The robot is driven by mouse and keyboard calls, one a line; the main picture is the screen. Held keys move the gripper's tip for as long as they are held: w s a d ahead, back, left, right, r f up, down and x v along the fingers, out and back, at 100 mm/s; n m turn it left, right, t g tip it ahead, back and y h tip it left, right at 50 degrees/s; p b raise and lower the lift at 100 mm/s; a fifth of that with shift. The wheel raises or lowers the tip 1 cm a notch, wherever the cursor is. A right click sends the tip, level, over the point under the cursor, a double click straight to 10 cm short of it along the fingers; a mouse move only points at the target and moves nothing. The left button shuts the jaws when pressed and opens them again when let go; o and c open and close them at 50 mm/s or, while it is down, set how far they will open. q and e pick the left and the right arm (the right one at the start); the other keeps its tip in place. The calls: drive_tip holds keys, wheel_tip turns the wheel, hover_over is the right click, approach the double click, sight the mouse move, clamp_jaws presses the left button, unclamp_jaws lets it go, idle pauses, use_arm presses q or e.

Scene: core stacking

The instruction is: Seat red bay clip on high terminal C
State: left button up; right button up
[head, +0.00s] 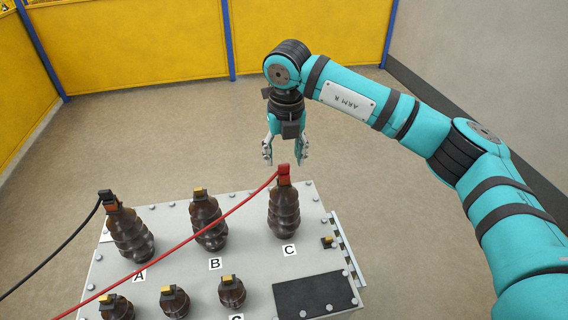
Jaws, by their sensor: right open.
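The red clip (284,170) sits on top of terminal C (284,211), a tall brown ribbed insulator at the back right of the grey cabinet top. A red cable (190,240) runs from the clip down to the lower left. My right gripper (286,157) points down just above and behind the clip. Its two fingers are apart, one to each side, with nothing between them that I can see. Whether a finger touches the clip cannot be told. My left gripper is not in view.
Tall terminals A (130,235) and B (209,222) stand left of C. A black clip (106,196) with a black cable is on A. Several shorter terminals (232,292) stand in front. A dark plate (315,295) lies front right. Yellow panels (130,40) stand behind open floor.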

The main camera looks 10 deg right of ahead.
wheel_tip(320, 180, up, 8)
drive_tip(key=s, duration=0.1)
drive_tip(key=shift+f, duration=0.1)
drive_tip(key=o, duration=1)
wheel_tip(320, 180, up, 9)
drive_tip(key=p, duration=0.5)
drive_tip(key=shift+p, duration=0.35)
drive_tip(key=shift+f, duration=0.1)
